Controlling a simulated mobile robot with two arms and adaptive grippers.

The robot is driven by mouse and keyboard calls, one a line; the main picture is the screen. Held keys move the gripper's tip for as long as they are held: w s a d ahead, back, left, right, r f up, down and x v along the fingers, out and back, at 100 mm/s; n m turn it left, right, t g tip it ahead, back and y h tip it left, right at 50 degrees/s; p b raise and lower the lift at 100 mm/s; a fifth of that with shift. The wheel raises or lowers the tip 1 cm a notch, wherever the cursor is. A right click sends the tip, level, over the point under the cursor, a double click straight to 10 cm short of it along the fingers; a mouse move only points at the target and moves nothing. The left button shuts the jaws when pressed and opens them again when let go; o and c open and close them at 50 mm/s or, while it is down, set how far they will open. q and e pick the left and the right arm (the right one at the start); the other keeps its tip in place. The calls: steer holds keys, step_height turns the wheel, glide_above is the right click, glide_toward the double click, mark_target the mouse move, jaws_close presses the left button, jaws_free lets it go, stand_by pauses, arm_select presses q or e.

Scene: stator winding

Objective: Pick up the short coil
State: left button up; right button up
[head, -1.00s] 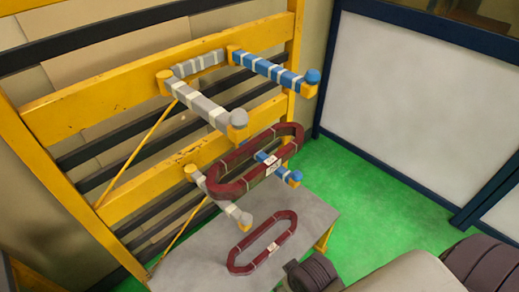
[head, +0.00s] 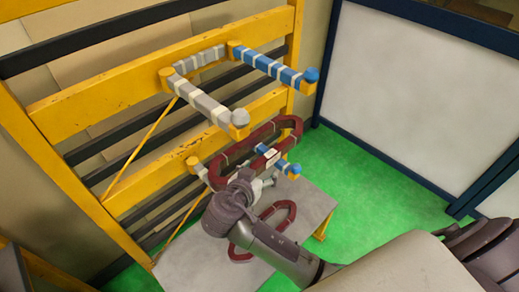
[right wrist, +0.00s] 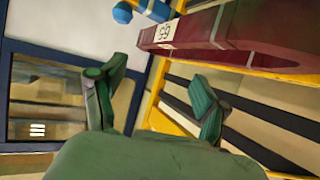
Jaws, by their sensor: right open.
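A dark red oval coil (head: 285,128) with a white label hangs on the lower grey and blue pegs of the yellow rack. It also shows in the right wrist view (right wrist: 225,35), beyond the fingers at upper right. A smaller-looking red oval coil (head: 284,222) lies on the grey table below, partly hidden by my right arm. I cannot tell for certain which is the short coil. My right gripper (head: 264,184) is open and empty, just in front of the hanging coil's near lower side; its fingers also show in the right wrist view (right wrist: 155,95). My left gripper is out of view.
The yellow rack (head: 110,98) stands at the left. Its upper grey peg (head: 203,102) and blue peg (head: 268,64) stick out, empty, above the hanging coil. The grey table (head: 313,205) is below. Green floor and white panels lie to the right.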

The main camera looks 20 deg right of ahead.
steer(key=p, duration=0.3)
glide_toward(274, 151)
steer(key=d, duration=0.1)
steer(key=w+d, duration=0.1)
steer(key=w, duration=0.1)
steer(key=shift+w+d+f+t+h, duration=0.1)
steer(key=shift+d+f+t+h, duration=0.2)
steer(key=shift+d+f, duration=0.1)
steer(key=shift+w+d+f, duration=0.1)
steer(key=shift+w+d, duration=0.05)
steer(key=shift+w+d+f, duration=0.15)
steer(key=shift+w+d, duration=0.1)
steer(key=shift+w, duration=0.1)
steer(key=p+x, duration=0.1)
steer(key=x, duration=0.1)
steer(key=f+p+x, duration=0.1)
steer(key=x, duration=0.1)
steer(key=shift+s+a, duration=0.1)
steer(key=shift+a, duration=0.05)
steer(key=shift+f, duration=0.15)
jaws_close()
